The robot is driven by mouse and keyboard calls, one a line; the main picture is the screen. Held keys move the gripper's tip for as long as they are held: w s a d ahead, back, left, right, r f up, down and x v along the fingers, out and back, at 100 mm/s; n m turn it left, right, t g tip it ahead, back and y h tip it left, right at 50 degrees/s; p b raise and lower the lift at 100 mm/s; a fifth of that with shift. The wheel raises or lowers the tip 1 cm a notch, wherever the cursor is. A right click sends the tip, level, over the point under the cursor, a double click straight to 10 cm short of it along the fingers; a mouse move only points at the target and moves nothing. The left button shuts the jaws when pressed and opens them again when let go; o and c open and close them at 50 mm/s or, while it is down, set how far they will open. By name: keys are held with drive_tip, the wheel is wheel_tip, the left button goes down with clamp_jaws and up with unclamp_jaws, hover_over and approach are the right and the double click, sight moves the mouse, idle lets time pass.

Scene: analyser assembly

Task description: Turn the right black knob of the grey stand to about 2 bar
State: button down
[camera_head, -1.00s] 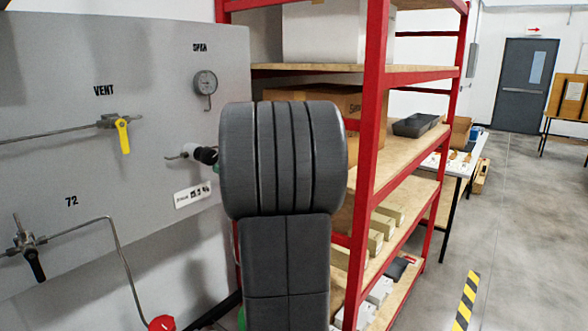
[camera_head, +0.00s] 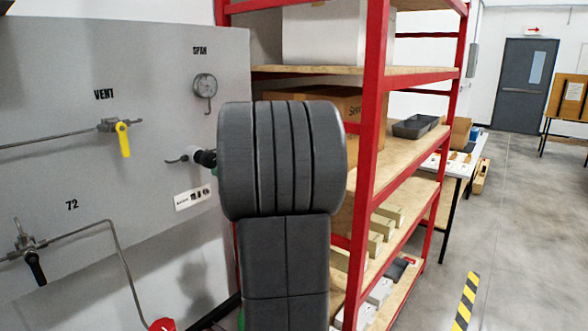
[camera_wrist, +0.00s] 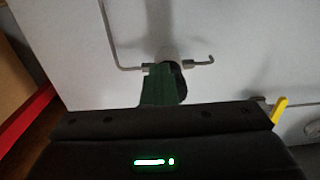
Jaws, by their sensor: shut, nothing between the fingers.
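The grey stand (camera_head: 60,90) is an upright grey panel at the left of the head view. Its right black knob (camera_head: 205,158) sticks out below the round SPAN gauge (camera_head: 205,85), whose needle is too small to read. My arm hides much of the area just right of the knob. In the wrist view my gripper (camera_wrist: 160,70) shows green fingers, shut and empty. The black knob (camera_wrist: 179,80) is right behind and beside the fingertips, partly covered by them. I cannot tell whether they touch.
A yellow VENT valve handle (camera_head: 124,138) and thin pipes are on the panel to the left. A black-handled valve (camera_head: 33,262) sits lower left. A red shelf rack (camera_head: 370,130) with boxes stands close on the right. Floor (camera_head: 515,220) is open farther right.

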drive_tip(key=shift+s+a+r+p, duration=0.15)
drive_tip(key=shift+s+a+p, duration=0.5)
drive_tip(key=shift+s+p, duration=0.15)
drive_tip(key=shift+s+r, duration=0.1)
idle(0.3)
drive_tip(key=shift+a, duration=0.1)
drive_tip(key=f+p+v, duration=0.1)
drive_tip(key=v, duration=0.5)
drive_tip(key=shift+s, duration=0.15)
idle(0.4)
